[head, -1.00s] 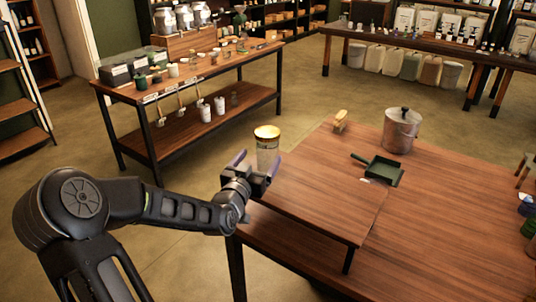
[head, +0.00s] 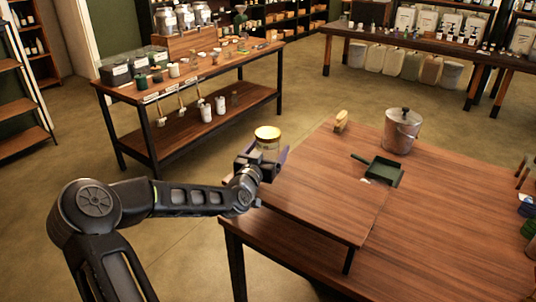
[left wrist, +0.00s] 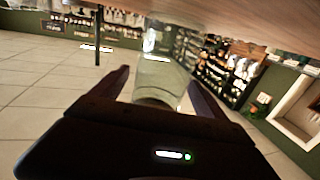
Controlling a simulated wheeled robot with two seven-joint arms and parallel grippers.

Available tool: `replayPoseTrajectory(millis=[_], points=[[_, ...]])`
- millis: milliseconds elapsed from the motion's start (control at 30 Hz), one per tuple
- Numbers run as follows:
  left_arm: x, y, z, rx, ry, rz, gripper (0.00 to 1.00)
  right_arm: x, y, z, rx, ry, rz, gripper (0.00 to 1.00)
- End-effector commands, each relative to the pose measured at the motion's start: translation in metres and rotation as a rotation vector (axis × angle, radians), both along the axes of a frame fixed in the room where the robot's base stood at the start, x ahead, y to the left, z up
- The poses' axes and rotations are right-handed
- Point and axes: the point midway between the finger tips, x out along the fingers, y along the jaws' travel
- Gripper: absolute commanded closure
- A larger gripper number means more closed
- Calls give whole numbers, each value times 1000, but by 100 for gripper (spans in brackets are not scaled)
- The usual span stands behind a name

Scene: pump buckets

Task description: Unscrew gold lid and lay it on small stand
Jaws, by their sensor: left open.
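A jar (head: 268,147) with a gold lid (head: 267,132) stands upright at the table's far left edge, the lid on top. My left gripper (head: 264,162) is open, its fingers on either side of the jar's body below the lid. They hide the jar's lower part in the head view. In the left wrist view the clear jar (left wrist: 158,82) shows between the two spread fingers (left wrist: 162,90); I cannot tell whether either touches it. A raised wooden top on a short dark leg, perhaps the small stand (head: 315,215), is right of the gripper. My right gripper is not in view.
On the wooden table (head: 440,215) are a green dustpan (head: 384,170), a wooden brush (head: 341,120) and a metal bucket with a lid (head: 401,132). A display table (head: 135,88) stands behind on the left.

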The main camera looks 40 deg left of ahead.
Motion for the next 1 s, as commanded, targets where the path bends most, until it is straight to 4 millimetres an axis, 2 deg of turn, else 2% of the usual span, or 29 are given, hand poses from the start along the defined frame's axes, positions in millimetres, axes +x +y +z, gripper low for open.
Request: replayPoseTrajectory(millis=[600, 1000], points=[[2, 1, 0, 0, 1, 0, 15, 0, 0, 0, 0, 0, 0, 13], [2, 1, 0, 0, 1, 0, 47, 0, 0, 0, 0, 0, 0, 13]])
